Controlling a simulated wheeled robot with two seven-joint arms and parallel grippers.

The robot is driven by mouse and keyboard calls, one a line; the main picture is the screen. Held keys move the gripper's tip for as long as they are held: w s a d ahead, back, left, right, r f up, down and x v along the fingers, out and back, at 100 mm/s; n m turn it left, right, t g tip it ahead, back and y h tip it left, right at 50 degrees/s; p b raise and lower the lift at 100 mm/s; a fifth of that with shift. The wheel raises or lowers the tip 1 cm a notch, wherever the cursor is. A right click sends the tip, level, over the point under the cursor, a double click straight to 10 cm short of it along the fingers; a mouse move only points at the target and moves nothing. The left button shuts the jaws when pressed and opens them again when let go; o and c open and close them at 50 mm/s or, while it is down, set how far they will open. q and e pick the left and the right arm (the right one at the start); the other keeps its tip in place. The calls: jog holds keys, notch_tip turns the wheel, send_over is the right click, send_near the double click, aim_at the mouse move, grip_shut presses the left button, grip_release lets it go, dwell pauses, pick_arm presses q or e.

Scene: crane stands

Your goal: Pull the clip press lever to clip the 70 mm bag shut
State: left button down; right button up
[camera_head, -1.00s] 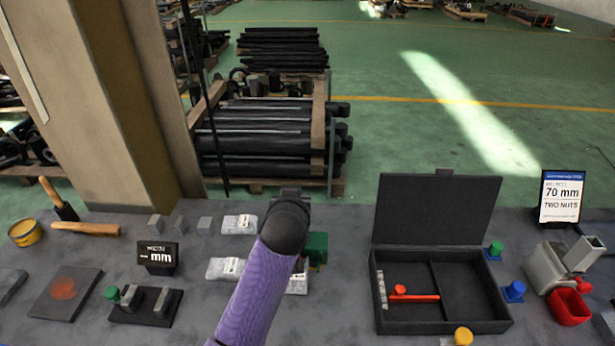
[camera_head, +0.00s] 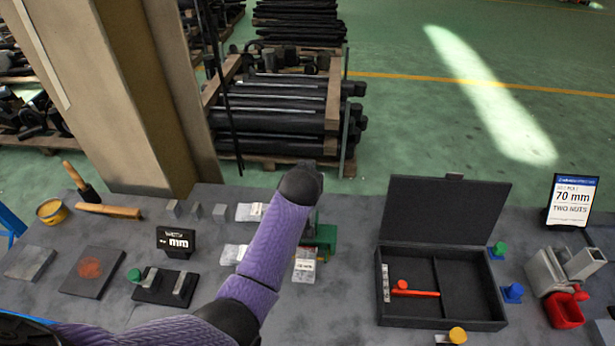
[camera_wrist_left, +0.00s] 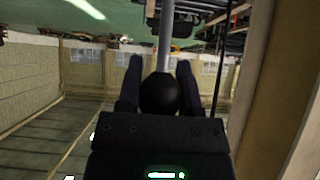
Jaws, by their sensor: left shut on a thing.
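The green clip press (camera_head: 325,238) stands mid-table in the head view, partly hidden by my left arm. A pale bag with a label (camera_head: 304,268) lies at its near side; its upper part is covered by my arm and its print is too small to read. In the left wrist view the black ball knob (camera_wrist_left: 159,97) on a grey lever rod (camera_wrist_left: 165,40) sits between the fingers of my left gripper (camera_wrist_left: 159,84), which is shut on it. That gripper is hidden behind its own arm in the head view. My right gripper is out of view.
An open black case (camera_head: 440,325) with a red tool stands to the right. A sign (camera_head: 572,200) reads 70 mm, two nuts. Other pale bags (camera_head: 250,212), a small mm sign (camera_head: 176,241) and a black block holder (camera_head: 165,289) are to the left. A pillar rises behind.

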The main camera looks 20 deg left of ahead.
pick_arm(q)
jog(key=c, duration=0.7)
grip_release()
jog(key=o, duration=0.4)
jog(key=shift+w+f, duration=0.1)
jog(key=shift+w, duration=0.05)
jog(key=shift+o, duration=0.2)
jog(key=p+v, duration=0.2)
jog(key=v, duration=0.8)
